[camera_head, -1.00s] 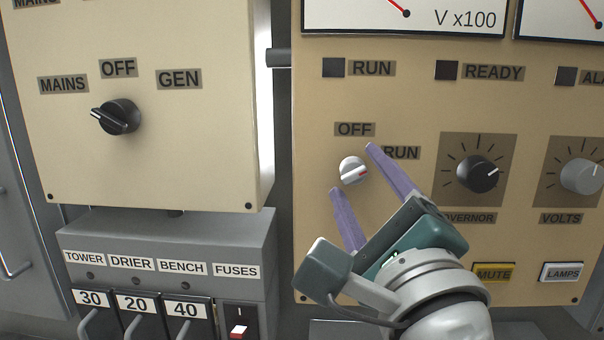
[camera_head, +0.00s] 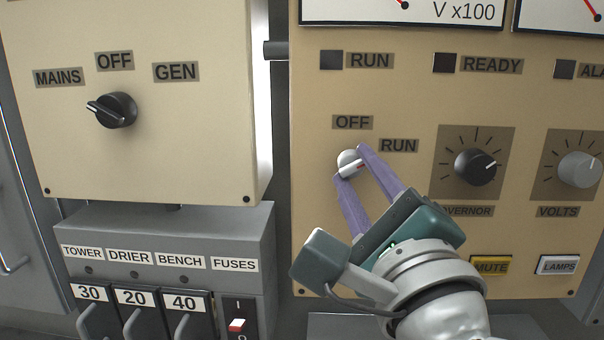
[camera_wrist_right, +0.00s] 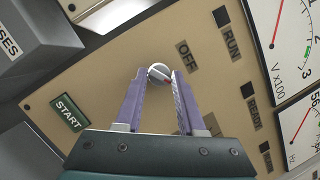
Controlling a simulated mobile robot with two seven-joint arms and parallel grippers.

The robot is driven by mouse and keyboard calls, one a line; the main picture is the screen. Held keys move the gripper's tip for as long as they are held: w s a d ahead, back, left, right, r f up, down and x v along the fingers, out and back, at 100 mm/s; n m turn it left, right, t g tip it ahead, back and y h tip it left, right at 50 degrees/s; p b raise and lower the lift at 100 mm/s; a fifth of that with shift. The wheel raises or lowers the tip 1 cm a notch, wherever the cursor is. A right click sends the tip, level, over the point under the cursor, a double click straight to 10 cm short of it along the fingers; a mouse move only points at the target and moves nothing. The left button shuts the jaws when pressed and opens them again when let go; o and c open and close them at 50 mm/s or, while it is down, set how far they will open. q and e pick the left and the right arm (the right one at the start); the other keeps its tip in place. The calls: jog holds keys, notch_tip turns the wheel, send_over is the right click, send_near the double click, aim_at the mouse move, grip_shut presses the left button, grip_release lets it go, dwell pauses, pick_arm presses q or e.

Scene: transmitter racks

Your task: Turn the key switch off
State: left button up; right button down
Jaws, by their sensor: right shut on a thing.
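The key switch (camera_head: 350,164) is a small round silver knob with a red-marked bar, on the tan panel below the OFF label (camera_head: 352,122) and left of the RUN label (camera_head: 399,146). Its bar slants up to the right, toward RUN. My right gripper (camera_head: 351,163) has its two purple fingers on either side of the knob and is shut on it. In the right wrist view the key switch (camera_wrist_right: 159,73) sits between the fingertips, its far part uncovered. My left gripper is not in view.
The governor knob (camera_head: 476,167) and volts knob (camera_head: 580,169) are to the right. The MAINS/OFF/GEN selector (camera_head: 113,110) is on the left box, above the fuse box (camera_head: 170,230). A green START plate (camera_wrist_right: 69,113) shows in the wrist view.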

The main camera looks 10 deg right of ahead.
jog(key=shift+r+n+p, duration=0.15)
jog(key=shift+n+p, duration=0.65)
jog(key=shift+p, duration=0.15)
jog(key=n+g+p, duration=0.1)
jog(key=n+p, duration=0.2)
jog(key=n+g+y+p, duration=0.1)
jog(key=n+p, duration=0.2)
jog(key=p, duration=0.1)
jog(key=n+p, duration=0.2)
jog(key=p, duration=0.1)
jog(key=shift+d+r+n+g+y, duration=0.1)
jog(key=shift+r+n+g+y, duration=0.2)
jog(key=shift+n+g, duration=0.1)
jog(key=shift+s+f+n+g+p, duration=0.15)
jog(key=shift+n+g+p, duration=0.15)
jog(key=shift+n+p, duration=0.7)
jog(key=shift+f+p, duration=0.1)
jog(key=shift+p, duration=0.2)
jog(key=c, duration=0.6)
grip_release()
jog(key=shift+o, duration=0.2)
